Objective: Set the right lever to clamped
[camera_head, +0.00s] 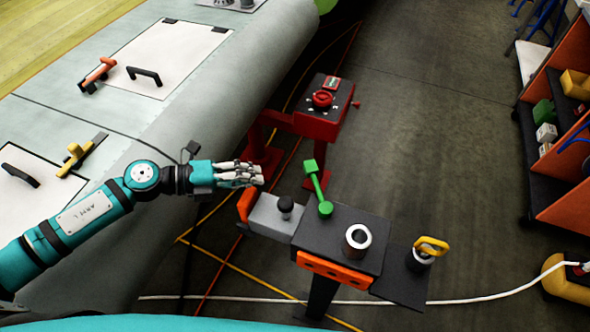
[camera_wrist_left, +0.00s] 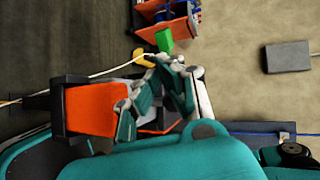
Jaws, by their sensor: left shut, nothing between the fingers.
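A green lever (camera_head: 319,190) with a block-shaped handle stands on the dark top of a jig stand (camera_head: 330,225), tilted a little to the left. Its green block also shows in the left wrist view (camera_wrist_left: 165,40), just beyond my fingers. My left gripper (camera_head: 262,175) is shut and empty, to the left of the lever and apart from it in the head view. Below its fingers is a grey clamp arm (camera_head: 270,217) with an orange pad (camera_head: 246,204) and a black knob. My right gripper is not in view.
A red stand (camera_head: 318,122) with a red knob is behind the lever. A yellow handle (camera_head: 432,245) is at the jig's right side. The grey wing (camera_head: 150,125) fills the left. A shelf (camera_head: 560,150) stands at right; the floor between is open, with a white cable lower down.

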